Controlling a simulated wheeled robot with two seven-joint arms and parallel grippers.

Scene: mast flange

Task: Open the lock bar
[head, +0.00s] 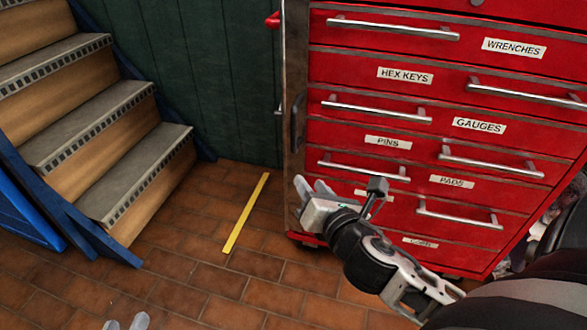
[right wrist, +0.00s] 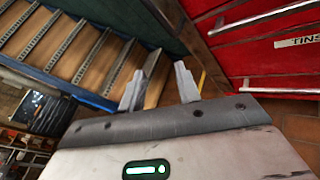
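The lock bar (head: 293,75) is a worn brown upright strip along the left edge of the red drawer cabinet (head: 318,75). A dark curved handle (head: 298,122) sits on it at mid-height. In the right wrist view the bar seems to be the dark slanted strip (right wrist: 178,22) beside the cabinet. My right gripper (head: 311,187) is open and empty, in front of the cabinet's lower left, below the handle in the picture. Its two fingers also show apart in the right wrist view (right wrist: 159,87). My left gripper (head: 126,323) shows only its fingertips, apart, at the bottom edge.
Wooden stairs (head: 85,130) with a blue side rail stand at the left. A green wall (head: 200,80) is behind. A red knob (head: 272,20) sticks out left of the cabinet. The tiled floor (head: 190,260) with a yellow strip (head: 246,212) is clear between.

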